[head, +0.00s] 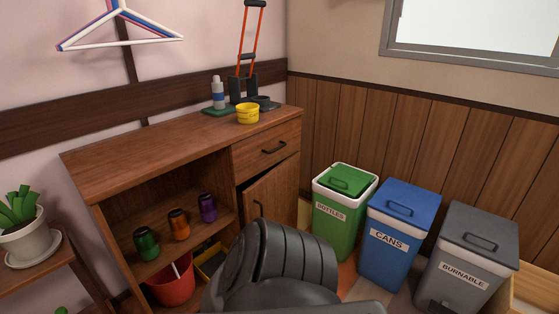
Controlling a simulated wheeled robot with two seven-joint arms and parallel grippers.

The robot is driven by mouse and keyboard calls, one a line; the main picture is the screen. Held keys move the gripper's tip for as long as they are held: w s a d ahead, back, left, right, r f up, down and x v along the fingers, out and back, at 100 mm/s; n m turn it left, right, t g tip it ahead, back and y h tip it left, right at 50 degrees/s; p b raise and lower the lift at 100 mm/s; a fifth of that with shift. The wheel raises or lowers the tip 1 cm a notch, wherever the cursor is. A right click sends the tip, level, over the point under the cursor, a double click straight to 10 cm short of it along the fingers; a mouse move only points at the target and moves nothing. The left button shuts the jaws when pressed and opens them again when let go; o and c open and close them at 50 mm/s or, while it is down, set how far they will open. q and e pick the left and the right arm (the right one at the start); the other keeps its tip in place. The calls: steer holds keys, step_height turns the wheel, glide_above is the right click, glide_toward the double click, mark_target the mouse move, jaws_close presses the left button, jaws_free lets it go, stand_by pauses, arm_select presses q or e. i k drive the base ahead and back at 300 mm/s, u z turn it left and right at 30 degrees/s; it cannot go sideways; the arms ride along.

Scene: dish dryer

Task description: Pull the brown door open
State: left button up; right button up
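The brown door (272,192) is the small wooden cabinet door below the drawer, at the right end of the cabinet in the head view. It stands slightly ajar, with its top edge angled out from the cabinet front. Neither gripper's fingers show, so I cannot see whether anything touches the handle.
The cabinet (160,152) has open shelves with several coloured jars and a red bucket (172,284). Green (340,222), blue (392,245) and grey (462,265) bins stand close at right. A yellow bowl (248,115) is on top. A potted plant (22,240) is at left.

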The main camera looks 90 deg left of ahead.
mark_target(274, 197)
steer(key=k, duration=0.6)
steer(key=u, duration=1.45)
steer(key=i, duration=0.5)
